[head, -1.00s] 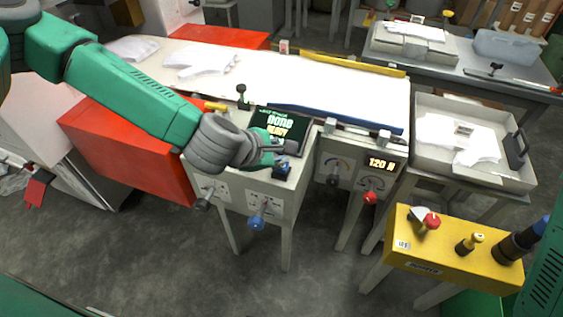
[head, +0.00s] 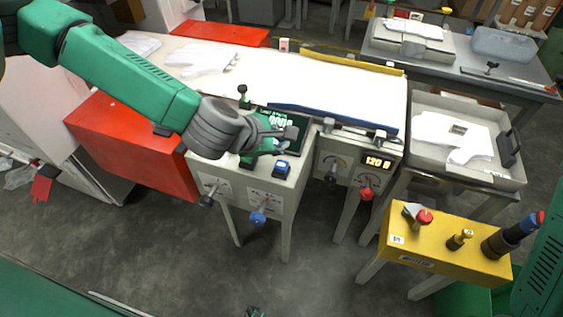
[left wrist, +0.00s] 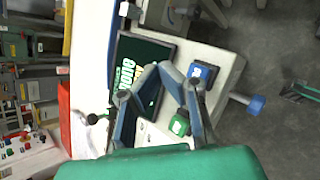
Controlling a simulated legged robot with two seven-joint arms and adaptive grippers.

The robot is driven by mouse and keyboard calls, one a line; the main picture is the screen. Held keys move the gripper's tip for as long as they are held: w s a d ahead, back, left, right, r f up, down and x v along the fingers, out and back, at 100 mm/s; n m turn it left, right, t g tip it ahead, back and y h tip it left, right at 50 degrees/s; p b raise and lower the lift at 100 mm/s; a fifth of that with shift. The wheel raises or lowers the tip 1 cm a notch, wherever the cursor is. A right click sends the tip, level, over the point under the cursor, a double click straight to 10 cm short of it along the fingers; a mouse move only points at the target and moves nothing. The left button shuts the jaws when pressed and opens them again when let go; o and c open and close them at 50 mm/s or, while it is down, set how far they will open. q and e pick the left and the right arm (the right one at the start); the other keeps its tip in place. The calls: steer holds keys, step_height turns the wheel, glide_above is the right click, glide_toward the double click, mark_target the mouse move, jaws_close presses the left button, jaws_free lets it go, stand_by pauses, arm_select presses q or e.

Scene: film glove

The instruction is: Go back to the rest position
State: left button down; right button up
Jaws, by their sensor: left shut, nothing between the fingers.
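My left gripper (head: 290,133) is shut and empty. It hangs over the top of a grey control box (head: 300,182), in front of a dark screen (head: 297,128) with green and yellow lettering that it partly covers. A blue button (head: 281,169) stands just below and apart from it in the head view. My right gripper is not seen.
A white work surface (head: 330,84) with blue and yellow bars lies behind. A red box (head: 135,145) stands left under my arm. Levers and a blue knob (head: 258,218) stick out in front. A yellow control box (head: 440,247) stands right. The floor in front is open.

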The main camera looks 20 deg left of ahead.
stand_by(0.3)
arm_select(q)
steer(key=s+f+m+g, duration=0.4)
steer(key=s+f+m, duration=0.8)
steer(key=s, duration=0.4)
steer(key=s+a+f+m+g+y, duration=0.1)
steer(key=s+a+f+m+y, duration=0.1)
steer(key=s+a+m, duration=0.3)
steer(key=s+a+f+m+g+y+b, duration=0.1)
steer(key=s+a+f+m+g+y, duration=0.1)
steer(key=s+a+m, duration=0.3)
steer(key=s+a+f, duration=0.1)
steer(key=s+a, duration=0.1)
steer(key=a, duration=0.1)
steer(key=shift+a+f+g, duration=0.25)
steer(key=shift+a+g, duration=0.05)
steer(key=shift+a, duration=0.1)
steer(key=shift+w, duration=0.1)
